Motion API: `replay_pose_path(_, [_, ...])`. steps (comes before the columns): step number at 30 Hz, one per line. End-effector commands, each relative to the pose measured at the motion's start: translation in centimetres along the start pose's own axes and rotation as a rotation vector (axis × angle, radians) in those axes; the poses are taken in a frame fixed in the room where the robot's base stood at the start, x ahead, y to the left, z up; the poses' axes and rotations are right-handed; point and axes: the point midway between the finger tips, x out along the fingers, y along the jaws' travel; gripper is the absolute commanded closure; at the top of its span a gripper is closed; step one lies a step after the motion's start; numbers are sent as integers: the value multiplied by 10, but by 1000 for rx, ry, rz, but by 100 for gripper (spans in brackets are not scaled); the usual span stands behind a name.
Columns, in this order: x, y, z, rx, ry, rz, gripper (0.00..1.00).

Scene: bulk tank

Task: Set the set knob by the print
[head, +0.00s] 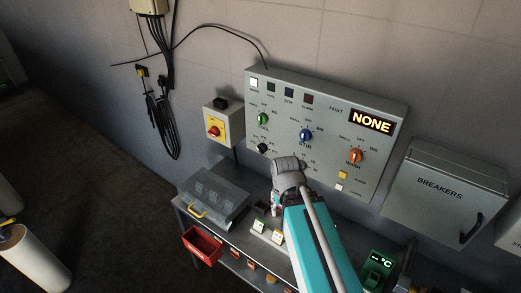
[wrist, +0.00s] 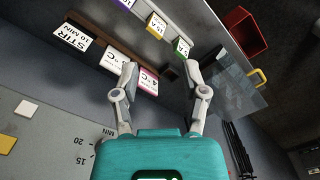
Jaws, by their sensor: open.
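A grey control panel (head: 330,125) hangs on the wall. A small black knob (head: 263,148) sits at its lower left, in a ring of small marks; I cannot read a name on it. Another dial, right of it, is mostly hidden by my arm; the wrist view shows its printed scale (wrist: 83,142) with 15, 20 and MIN.
The panel also has green (head: 263,119), blue (head: 306,135) and orange (head: 356,156) knobs and a NONE display (head: 371,122). A clear-lidded box (head: 213,190) and red bin (head: 202,245) are at the bench's left. A breakers box (head: 445,195) is at right.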

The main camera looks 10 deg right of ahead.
Motion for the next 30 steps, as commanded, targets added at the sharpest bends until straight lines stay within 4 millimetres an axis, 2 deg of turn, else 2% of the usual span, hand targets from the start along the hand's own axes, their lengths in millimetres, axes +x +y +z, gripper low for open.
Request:
replay_pose_path(4, [0, 0, 0, 0, 0, 0, 41])
replay_pose_path(10, [4, 1, -4, -26, 6, 20, 4])
replay_pose_path(12, [9, 2, -8, -58, 12, 46, 4])
replay_pose_path(15, [18, -12, -18, -126, 25, 107, 4])
replay_pose_path(20, [36, -4, -44, -322, 45, 266, 4])
replay_pose_path(25, [52, 2, -82, -606, 40, 500, 4])
replay_pose_path(30, [57, 0, -122, -899, -13, 759, 4])
